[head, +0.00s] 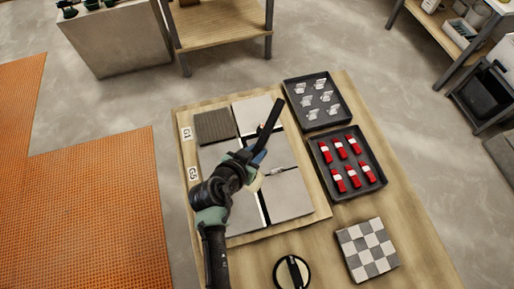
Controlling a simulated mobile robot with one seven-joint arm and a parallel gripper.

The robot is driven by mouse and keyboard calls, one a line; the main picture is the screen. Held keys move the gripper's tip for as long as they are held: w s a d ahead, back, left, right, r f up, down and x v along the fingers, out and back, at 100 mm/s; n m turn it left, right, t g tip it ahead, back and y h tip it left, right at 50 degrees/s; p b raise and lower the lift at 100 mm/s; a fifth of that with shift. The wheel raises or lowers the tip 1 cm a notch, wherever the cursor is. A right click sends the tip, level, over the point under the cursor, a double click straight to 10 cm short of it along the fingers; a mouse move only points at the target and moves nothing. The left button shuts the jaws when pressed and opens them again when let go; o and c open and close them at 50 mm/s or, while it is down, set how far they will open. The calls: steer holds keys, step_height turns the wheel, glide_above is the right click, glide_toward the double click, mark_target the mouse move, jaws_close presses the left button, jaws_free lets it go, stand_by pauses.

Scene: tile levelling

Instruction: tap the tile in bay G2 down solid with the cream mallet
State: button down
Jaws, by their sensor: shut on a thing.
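My gripper (254,160) is over the middle of the tile board. It is shut on a dark bar, seemingly the handle of the cream mallet (256,184), which slants up and right. A cream part shows just below the jaws, partly hidden by my arm. The board (303,222) carries several grey tiles and one dark ribbed tile (215,126) beside the G1 label (186,133). A grey tile (250,110) lies to the right of the ribbed one, in the far row. No G2 label is readable. I cannot tell whether the mallet touches a tile.
A tray of clear clips (316,124) and a tray of red wedges (336,194) stand right of the board. A small pale clip piece (276,170) sits at a tile joint. A round black-handled tool (291,272) and a checkered block (367,250) lie at the near side.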

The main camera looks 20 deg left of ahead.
steer(key=shift+w+a+f, duration=0.2)
steer(key=shift+w+a, duration=0.05)
step_height(320, 180, down, 8)
steer(key=b, duration=0.6)
steer(key=shift+d+b, duration=0.1)
steer(key=shift+b, duration=0.3)
step_height(320, 180, up, 5)
steer(key=p, duration=0.3)
steer(key=shift+s+f+p, duration=0.1)
steer(key=shift+p, duration=0.25)
steer(key=shift+f, duration=0.2)
step_height(320, 180, down, 5)
steer(key=b, duration=0.5)
step_height(320, 180, up, 6)
steer(key=p, duration=0.4)
steer(key=shift+f, duration=0.3)
